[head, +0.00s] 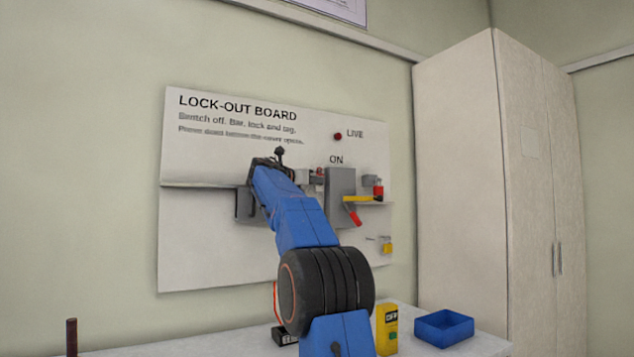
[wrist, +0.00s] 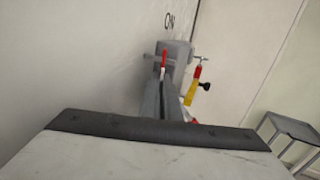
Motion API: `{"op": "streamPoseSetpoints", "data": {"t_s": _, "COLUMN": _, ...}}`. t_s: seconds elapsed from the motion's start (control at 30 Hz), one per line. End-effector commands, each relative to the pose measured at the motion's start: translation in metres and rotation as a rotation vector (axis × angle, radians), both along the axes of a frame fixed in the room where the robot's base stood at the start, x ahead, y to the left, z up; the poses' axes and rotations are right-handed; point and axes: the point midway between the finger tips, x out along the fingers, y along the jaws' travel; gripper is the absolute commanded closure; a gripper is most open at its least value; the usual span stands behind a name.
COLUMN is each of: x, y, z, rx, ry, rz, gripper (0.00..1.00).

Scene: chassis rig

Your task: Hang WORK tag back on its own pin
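No tag with the word WORK can be made out in either view. My gripper (head: 268,164) is up at the left-middle of the lock-out board (head: 200,255), mostly hidden behind my blue arm.
A grey switch box (head: 341,188) with a red lever (head: 354,216) and a yellow bar (head: 357,199) is on the board. Below are a yellow device (head: 387,335) and a blue tray (head: 444,328). A cabinet (head: 460,180) stands right.

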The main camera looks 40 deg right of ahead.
Motion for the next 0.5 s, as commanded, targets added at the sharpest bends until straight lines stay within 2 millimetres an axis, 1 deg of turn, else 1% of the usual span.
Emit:
{"op": "streamPoseSetpoints", "data": {"t_s": 0.03, "x": -0.004, "y": 0.001, "z": 0.003, "rx": -0.002, "ry": -0.002, "rz": 0.0, "gripper": 1.0}}
{"op": "streamPoseSetpoints", "data": {"t_s": 0.5, "x": -0.022, "y": 0.006, "z": 0.005, "rx": -0.002, "ry": -0.001, "rz": 0.0, "gripper": 1.0}}
